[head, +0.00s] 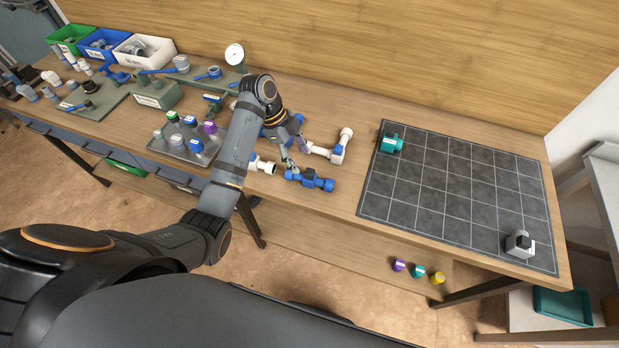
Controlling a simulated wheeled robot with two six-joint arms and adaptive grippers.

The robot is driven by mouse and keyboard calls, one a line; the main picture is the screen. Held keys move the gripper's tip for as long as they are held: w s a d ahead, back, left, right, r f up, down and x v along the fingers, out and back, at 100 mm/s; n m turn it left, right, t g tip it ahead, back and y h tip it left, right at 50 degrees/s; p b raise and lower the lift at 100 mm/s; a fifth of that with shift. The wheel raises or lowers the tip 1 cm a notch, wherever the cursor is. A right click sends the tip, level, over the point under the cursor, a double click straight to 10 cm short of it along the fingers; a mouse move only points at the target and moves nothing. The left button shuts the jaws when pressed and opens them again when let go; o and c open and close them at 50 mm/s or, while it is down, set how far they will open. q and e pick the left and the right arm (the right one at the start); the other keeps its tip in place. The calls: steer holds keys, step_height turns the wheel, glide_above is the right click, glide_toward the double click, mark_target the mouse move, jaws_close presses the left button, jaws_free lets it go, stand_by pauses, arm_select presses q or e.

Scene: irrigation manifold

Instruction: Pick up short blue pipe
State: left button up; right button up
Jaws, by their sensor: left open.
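A short blue pipe-like piece (322,184) with a dark middle part lies on the wooden bench, left of the grey grid mat. I cannot tell for sure that it is the short blue pipe. My left gripper (291,158) is open, pointing down just above and behind this piece, with nothing visibly held. Whether a fingertip touches it is unclear. Another blue part (268,132) lies behind the gripper and is mostly hidden by my arm. My right gripper is not in view.
White fittings with blue ends (340,147) lie close right of the gripper, another (262,165) close left. The grid mat (440,190) holds a teal fitting (391,144) and a grey-white part (519,243); its middle is clear. A tray of colored caps (190,138) stands left.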

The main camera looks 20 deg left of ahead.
mark_target(310, 176)
arm_select(q)
steer(key=x, duration=0.3)
steer(key=shift+s+r, duration=0.1)
steer(key=shift+d+f+p, duration=0.2)
steer(key=shift+f+p, duration=0.1)
steer(key=shift+f, duration=0.35)
steer(key=p+x, duration=0.2)
steer(key=x, duration=0.2)
steer(key=shift+d, duration=0.1)
steer(key=shift+d+f, duration=0.15)
steer(key=shift+f, duration=0.3)
steer(key=c, duration=1.3)
